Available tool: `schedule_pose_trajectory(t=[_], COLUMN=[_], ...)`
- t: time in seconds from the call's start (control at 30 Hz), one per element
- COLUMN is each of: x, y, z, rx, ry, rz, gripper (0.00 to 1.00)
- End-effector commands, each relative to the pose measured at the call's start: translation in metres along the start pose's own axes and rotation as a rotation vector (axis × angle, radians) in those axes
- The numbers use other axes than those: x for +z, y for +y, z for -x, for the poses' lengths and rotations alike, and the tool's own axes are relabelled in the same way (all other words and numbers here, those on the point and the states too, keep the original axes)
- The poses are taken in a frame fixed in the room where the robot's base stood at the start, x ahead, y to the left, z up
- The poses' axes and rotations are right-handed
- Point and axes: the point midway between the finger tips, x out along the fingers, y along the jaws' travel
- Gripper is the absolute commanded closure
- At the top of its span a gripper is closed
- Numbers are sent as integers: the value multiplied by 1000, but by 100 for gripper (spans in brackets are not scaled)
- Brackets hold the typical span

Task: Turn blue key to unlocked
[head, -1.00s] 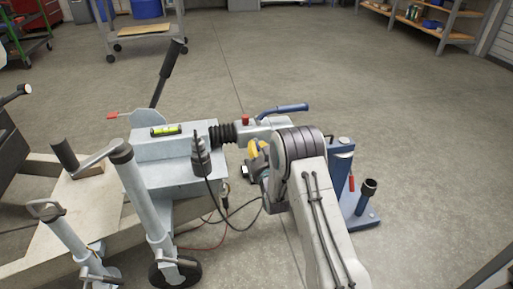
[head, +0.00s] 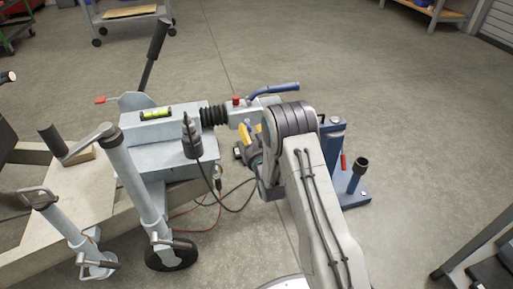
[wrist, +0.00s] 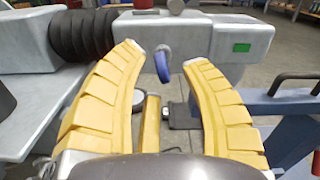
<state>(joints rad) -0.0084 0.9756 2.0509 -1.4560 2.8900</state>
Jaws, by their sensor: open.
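A blue key (wrist: 162,67) sits in the side of the grey coupling head (wrist: 200,38), its flat grip hanging down and tilted a little. A green rectangle (wrist: 242,48) shows on the coupling to the right of the key. My gripper (wrist: 164,54) has its two yellow fingers apart, one on each side of the key in the picture. I cannot tell whether either finger touches it. In the head view my gripper (head: 247,142) is beside the coupling (head: 243,113), partly hidden by my arm, and the key is hidden.
A black rubber bellows (head: 214,117) joins the coupling to the grey trailer box. A blue stand (head: 331,150) is to the right. A loose cable (head: 235,208) hangs below.

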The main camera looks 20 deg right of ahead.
Motion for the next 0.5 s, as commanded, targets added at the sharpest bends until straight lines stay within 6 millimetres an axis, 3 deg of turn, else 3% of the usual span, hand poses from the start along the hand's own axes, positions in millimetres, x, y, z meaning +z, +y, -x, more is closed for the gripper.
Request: schedule_pose_trajectory(t=[0.5], x=[-1], y=[0], z=[75], rx=[0], ry=[2], rz=[0], gripper=[58])
